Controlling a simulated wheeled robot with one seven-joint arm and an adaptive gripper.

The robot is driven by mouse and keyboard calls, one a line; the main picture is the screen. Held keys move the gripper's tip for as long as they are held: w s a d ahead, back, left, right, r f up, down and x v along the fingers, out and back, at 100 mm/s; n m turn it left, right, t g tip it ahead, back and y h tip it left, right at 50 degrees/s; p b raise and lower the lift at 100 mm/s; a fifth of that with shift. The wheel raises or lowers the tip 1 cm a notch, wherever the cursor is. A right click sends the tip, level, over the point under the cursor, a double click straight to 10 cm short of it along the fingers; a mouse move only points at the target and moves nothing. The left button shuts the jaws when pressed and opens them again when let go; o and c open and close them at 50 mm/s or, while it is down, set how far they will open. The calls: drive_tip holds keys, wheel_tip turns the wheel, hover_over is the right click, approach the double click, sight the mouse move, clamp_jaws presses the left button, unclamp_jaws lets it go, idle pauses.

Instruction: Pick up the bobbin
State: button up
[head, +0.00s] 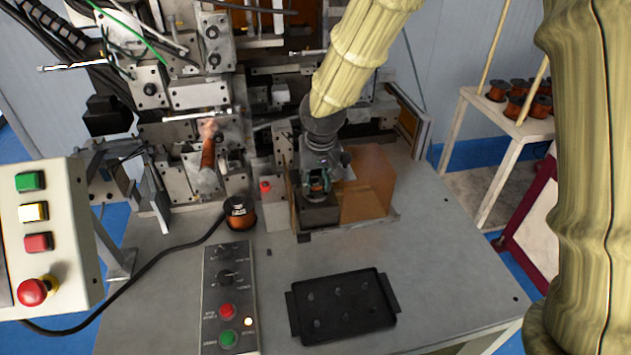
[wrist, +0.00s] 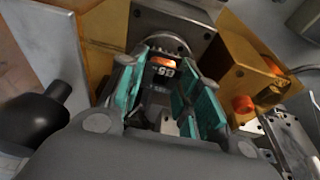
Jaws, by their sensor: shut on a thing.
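My gripper (head: 319,182) points down over a dark block (head: 319,212) in front of the winding machine. In the wrist view its teal-padded fingers (wrist: 165,82) are shut on the bobbin (wrist: 160,68). The bobbin is dark with an orange part and a pale marking, and the fingers hide much of it. It sits over a round grey metal base (wrist: 160,42); I cannot tell whether it touches that base. In the head view the bobbin is mostly hidden by my gripper.
A copper-wound spool (head: 240,213) stands on the table to the left. Amber panels (head: 368,185) stand close to my gripper. A black tray (head: 342,306) and a knob-and-button panel (head: 229,290) are in front. More copper spools (head: 515,108) stand on a side shelf. The table's right side is clear.

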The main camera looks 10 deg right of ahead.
wheel_tip(320, 180, up, 18)
drive_tip(key=b, duration=0.3)
drive_tip(key=shift+f, duration=0.1)
idle(0.3)
